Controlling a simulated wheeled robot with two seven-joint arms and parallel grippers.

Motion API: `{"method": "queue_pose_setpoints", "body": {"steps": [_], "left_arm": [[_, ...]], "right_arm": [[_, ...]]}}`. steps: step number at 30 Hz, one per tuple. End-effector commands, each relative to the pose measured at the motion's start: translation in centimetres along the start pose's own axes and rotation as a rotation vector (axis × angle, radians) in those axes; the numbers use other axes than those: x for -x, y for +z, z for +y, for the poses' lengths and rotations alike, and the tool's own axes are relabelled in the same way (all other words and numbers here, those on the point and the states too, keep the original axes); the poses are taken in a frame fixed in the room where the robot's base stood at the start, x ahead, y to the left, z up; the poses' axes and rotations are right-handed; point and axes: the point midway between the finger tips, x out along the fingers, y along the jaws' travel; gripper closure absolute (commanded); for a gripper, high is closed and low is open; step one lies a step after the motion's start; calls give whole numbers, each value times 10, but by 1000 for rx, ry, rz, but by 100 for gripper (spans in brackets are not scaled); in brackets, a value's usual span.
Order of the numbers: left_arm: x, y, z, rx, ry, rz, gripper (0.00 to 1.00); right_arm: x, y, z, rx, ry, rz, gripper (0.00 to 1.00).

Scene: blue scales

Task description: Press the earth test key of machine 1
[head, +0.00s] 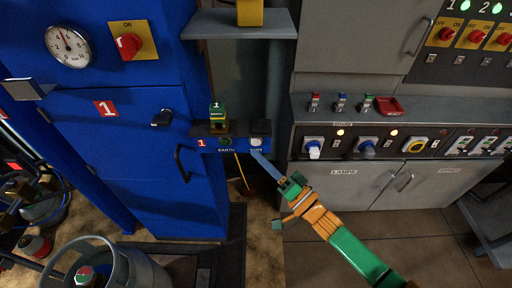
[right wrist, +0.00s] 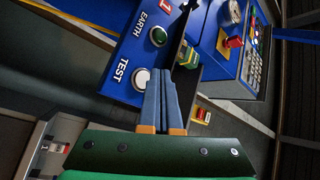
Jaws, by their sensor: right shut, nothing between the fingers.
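A small blue key box (head: 209,145) marked with a red 1 sits on the side of the blue machine 1 (head: 130,110). It carries a green key (head: 225,142) over the word EARTH and a white key (head: 256,141) over the word TEST. In the right wrist view the green key (right wrist: 159,37) and white key (right wrist: 141,79) both show. My right gripper (head: 255,153) is shut and empty, with its blue fingertips (right wrist: 159,70) just beside the white key and partly overlapping its edge in the picture. I cannot tell whether they touch. My left gripper is not in view.
A green and yellow block (head: 217,112) stands on the box's dark ledge. A grey shelf (head: 238,31) juts out above. A grey control desk (head: 400,138) with several knobs is at the right. A gas cylinder (head: 95,262) stands at lower left.

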Motion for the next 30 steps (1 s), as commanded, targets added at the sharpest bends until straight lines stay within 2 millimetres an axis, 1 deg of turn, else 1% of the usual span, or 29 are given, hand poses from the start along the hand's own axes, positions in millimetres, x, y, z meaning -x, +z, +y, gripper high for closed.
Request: {"method": "queue_pose_setpoints", "body": {"steps": [1,4,30], "left_arm": [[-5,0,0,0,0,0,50],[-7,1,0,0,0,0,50],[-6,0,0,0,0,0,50]], "right_arm": [[-2,-1,4,2,0,0,100],[-6,-4,5,1,1,1,100],[-7,-6,5,1,1,1,100]]}}
